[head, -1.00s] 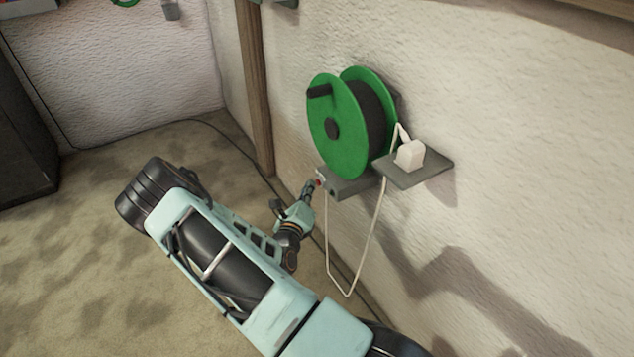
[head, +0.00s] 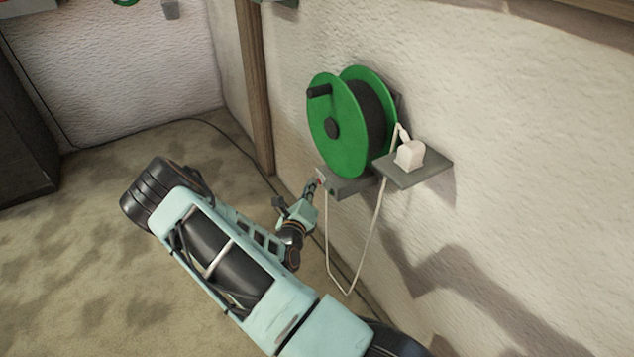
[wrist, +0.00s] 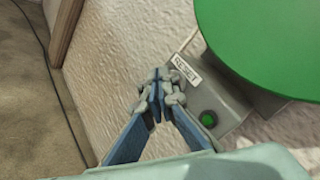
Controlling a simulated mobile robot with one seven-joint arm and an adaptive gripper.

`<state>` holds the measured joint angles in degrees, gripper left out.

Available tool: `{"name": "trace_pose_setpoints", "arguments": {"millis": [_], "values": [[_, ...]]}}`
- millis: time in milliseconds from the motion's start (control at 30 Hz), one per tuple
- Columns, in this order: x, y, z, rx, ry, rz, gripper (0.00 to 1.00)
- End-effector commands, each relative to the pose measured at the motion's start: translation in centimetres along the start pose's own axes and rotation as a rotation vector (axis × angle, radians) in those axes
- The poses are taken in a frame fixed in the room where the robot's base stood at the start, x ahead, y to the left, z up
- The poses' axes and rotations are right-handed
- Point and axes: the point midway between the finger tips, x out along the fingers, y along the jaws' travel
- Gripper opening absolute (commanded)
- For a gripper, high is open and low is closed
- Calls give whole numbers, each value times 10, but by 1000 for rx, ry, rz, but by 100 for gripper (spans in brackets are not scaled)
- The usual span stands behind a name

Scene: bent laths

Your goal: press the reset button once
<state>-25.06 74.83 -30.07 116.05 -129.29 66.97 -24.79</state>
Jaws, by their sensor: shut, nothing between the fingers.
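The RESET label (wrist: 186,70) is a white plate on the grey box (wrist: 232,100) under the green reel. The box also shows in the head view (head: 350,187). My gripper (wrist: 158,82) is shut and empty, its fingertips beside the label at the box's left end. In the head view my gripper (head: 312,187) reaches up to that same end. The reset button itself is hidden behind the fingertips in the wrist view. I cannot tell whether the tips touch it. A round green lamp or knob (wrist: 208,118) sits on the box, to the right of the fingers.
The green cable reel (head: 345,125) hangs on the wall just above the box. A grey shelf (head: 436,166) with a white plug (head: 410,154) stands to the right. A pale cable (head: 363,255) loops down below the box. The floor at left is open.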

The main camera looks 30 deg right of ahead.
Motion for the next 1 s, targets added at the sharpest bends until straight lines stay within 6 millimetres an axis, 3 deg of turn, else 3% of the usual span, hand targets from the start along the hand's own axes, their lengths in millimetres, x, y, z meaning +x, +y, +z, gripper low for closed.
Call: {"name": "trace_pose_setpoints", "arguments": {"millis": [567,1000], "values": [[2,-2,-2,0,1,-1,0],[-12,8,7,-1,1,-1,0]]}}
